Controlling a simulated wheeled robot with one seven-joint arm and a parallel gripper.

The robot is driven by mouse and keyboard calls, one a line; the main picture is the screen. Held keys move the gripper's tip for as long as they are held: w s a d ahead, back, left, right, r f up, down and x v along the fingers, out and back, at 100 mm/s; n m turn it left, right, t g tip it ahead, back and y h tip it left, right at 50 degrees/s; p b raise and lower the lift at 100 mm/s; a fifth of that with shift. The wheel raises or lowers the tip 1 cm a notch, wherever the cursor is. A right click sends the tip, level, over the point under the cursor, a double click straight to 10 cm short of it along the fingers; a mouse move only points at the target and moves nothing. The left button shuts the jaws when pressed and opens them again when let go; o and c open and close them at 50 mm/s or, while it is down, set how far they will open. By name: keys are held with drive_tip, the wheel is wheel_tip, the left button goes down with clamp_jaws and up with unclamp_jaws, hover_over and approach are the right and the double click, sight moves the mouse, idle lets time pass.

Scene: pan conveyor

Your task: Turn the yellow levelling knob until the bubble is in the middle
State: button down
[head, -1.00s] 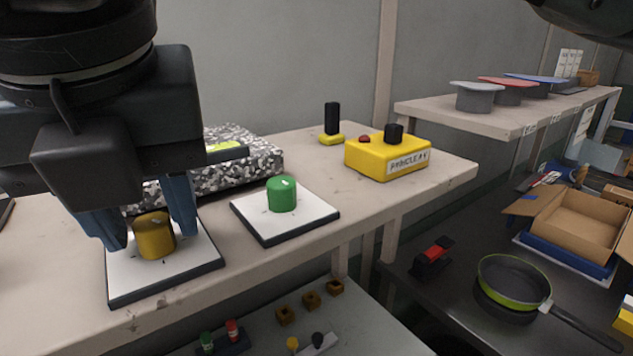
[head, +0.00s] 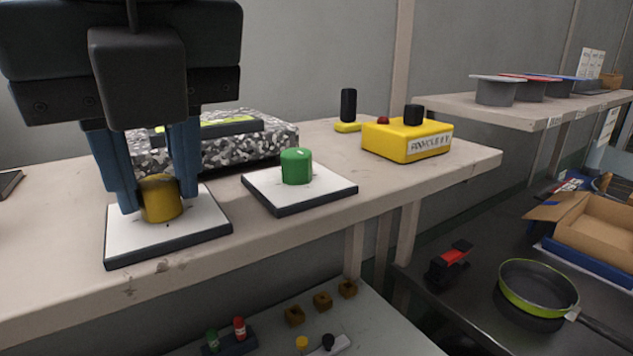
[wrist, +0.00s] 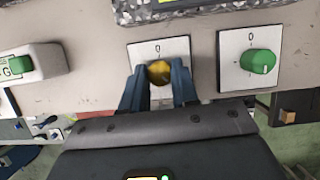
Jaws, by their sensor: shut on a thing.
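The yellow knob (head: 161,199) stands on a white square plate (head: 200,228) with a dark edge, near the front of the bench. My gripper (head: 158,205) points down over it, with one blue finger on each side, shut on the knob. The wrist view also shows the yellow knob (wrist: 159,72) between my two fingers, with a 0 mark on the plate (wrist: 143,50) beyond it. Behind it lies a speckled block (head: 225,150) carrying a bar with a yellow-green vial (head: 215,125). My gripper hides part of it, and I cannot make out the bubble.
A green knob (head: 297,166) on its own white plate (head: 320,199) stands close at the right. A yellow control box (head: 405,142) and a black-handled yellow item (head: 348,108) stand further right. A green-rimmed pan (head: 540,290) sits lower right.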

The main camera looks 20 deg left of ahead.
idle(0.3)
drive_tip(key=c, duration=0.9)
unclamp_jaws()
drive_tip(key=shift+o, duration=0.2)
drive_tip(key=shift+r, duration=0.1)
drive_tip(key=b+v, duration=0.1)
drive_tip(key=v, duration=0.6)
drive_tip(key=shift+r, duration=0.3)
drive_tip(key=shift+s+d, duration=0.1)
drive_tip(key=shift+s, duration=0.05)
